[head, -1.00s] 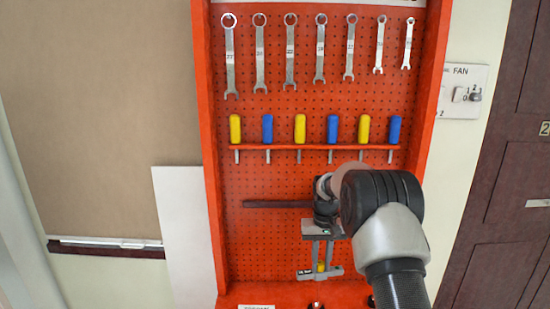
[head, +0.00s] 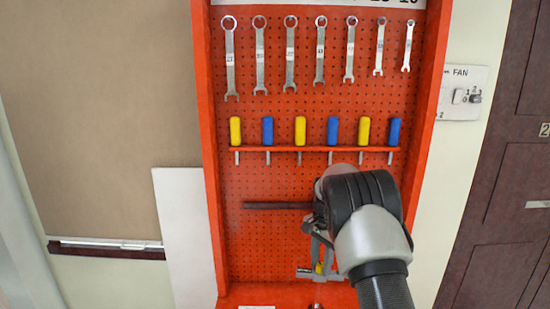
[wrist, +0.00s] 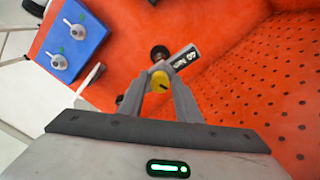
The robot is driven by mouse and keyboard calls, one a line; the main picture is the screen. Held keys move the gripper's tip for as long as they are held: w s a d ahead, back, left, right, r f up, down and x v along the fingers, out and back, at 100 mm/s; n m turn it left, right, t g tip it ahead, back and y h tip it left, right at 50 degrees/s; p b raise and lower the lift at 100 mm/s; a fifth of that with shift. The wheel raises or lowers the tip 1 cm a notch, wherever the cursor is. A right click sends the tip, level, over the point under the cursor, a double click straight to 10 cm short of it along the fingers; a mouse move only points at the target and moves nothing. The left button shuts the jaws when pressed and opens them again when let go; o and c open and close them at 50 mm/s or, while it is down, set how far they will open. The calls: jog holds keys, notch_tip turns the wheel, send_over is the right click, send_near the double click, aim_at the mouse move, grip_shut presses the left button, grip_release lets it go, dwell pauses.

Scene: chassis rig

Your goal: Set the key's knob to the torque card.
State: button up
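The key shows in the wrist view as a pale grey bar (wrist: 185,57) with a dark, printed label, "40" followed by small letters. My arm hides part of the key. A white card (head: 257,307) is cut off at the bottom edge; its text is unreadable.
Several wrenches (head: 320,48) hang above a rack of yellow and blue screwdrivers (head: 300,130). A dark bar (head: 270,205) lies across the board behind my gripper. A fan switch plate (head: 462,92) is at right. The wrist view shows a blue panel (wrist: 88,37) with two grey knobs.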

jog(key=shift+s+f, duration=0.2)
jog(key=shift+f, duration=0.1)
jog(key=shift+w+r+p, duration=0.15)
jog(key=shift+r+p, duration=0.45)
jog(key=shift+r, duration=0.25)
jog(key=shift+w+r+p, duration=0.1)
jog(key=shift+r+p, duration=1.15)
jog(key=shift+r, duration=1.1)
